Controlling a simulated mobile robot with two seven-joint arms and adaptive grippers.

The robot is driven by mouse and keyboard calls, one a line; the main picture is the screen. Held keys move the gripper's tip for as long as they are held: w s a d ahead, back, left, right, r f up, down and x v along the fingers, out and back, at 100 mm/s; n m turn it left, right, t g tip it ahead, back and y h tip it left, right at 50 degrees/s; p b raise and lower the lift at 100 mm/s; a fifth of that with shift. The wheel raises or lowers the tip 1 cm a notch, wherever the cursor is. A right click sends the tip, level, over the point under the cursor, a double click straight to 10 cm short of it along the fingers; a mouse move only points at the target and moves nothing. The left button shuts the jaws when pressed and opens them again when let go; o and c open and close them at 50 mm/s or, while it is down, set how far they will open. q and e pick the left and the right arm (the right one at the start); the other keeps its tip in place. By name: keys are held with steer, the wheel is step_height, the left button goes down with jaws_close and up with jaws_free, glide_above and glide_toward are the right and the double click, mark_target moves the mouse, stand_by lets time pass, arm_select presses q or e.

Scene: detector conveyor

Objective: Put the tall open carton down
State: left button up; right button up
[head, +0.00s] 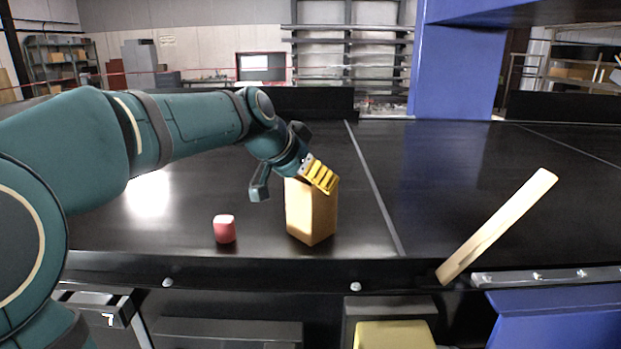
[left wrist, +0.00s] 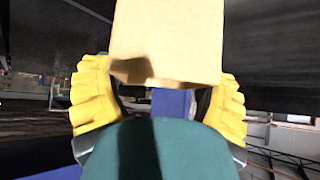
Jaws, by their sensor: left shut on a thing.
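The tall open carton (head: 311,212) is a tan upright box at the front middle of the black conveyor, left of the belt seam. My left gripper (head: 319,178) is at its top, with yellow finger pads on the carton. In the left wrist view the carton (left wrist: 168,45) fills the upper middle, between the two yellow fingers of the left gripper (left wrist: 160,100). The gripper is shut on it. The carton's base looks at or very near the belt; I cannot tell whether it touches. My right gripper is not in view.
A long pale wooden bar (head: 497,226) leans over the front edge at right. A blue post (head: 452,65) rises behind. The belt (head: 440,170) between the seam and the bar is clear.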

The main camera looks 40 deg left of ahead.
arm_select(q)
steer(key=o, duration=1.2)
steer(key=shift+c, duration=0.2)
steer(key=p+v, duration=0.1)
steer(key=v, duration=1.1)
